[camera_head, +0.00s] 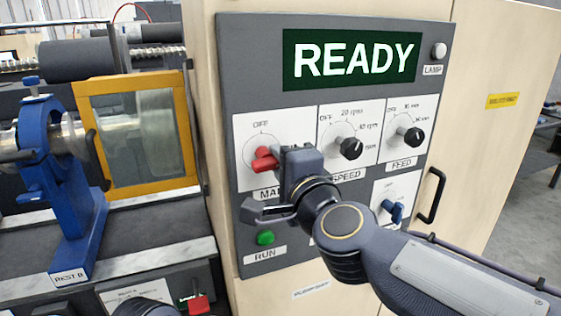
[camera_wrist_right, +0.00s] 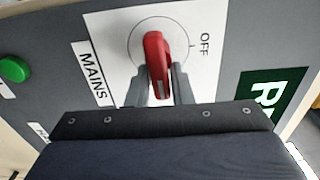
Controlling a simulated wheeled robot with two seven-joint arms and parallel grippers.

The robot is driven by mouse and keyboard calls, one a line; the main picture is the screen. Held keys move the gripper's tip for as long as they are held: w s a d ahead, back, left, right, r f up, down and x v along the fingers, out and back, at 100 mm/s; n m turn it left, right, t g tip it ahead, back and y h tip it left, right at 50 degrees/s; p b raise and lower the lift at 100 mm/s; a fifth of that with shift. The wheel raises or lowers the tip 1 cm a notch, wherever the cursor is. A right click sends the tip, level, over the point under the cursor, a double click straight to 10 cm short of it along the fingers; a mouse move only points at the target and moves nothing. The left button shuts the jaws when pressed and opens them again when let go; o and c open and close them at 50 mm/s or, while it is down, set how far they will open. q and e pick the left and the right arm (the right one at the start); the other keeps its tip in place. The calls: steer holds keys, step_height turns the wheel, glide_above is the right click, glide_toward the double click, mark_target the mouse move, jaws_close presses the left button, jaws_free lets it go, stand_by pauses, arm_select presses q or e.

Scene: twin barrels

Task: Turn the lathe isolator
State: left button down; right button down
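The red MAINS knob (camera_head: 265,160) is on a white dial plate at the left of the grey control panel (camera_head: 283,104). It also shows in the right wrist view (camera_wrist_right: 155,54), with the word OFF beside it. Its handle appears turned away from OFF, though the tilted view makes the exact angle hard to read. My right gripper (camera_head: 282,160) reaches it from the right. In the wrist view the two fingers (camera_wrist_right: 161,88) lie close against both sides of the handle. Part of the MAINS label is hidden by my gripper in the head view. My left gripper is not in view.
The display (camera_head: 350,58) reads READY. The black SPEED knob (camera_head: 351,149) and FEED knob (camera_head: 413,136) are to the right. A blue knob (camera_head: 394,210) and green RUN button (camera_head: 265,238) are lower. A black door handle (camera_head: 431,196) juts out. The lathe's blue rest (camera_head: 58,170) stands left.

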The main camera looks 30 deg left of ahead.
steer(key=c, duration=1.4)
jaws_free()
steer(key=shift+s+a+f, duration=0.1)
steer(key=shift+s+f, duration=0.05)
steer(key=shift+f, duration=0.05)
steer(key=shift+r, duration=0.1)
steer(key=v, duration=0.7)
steer(key=shift+s+d, duration=0.25)
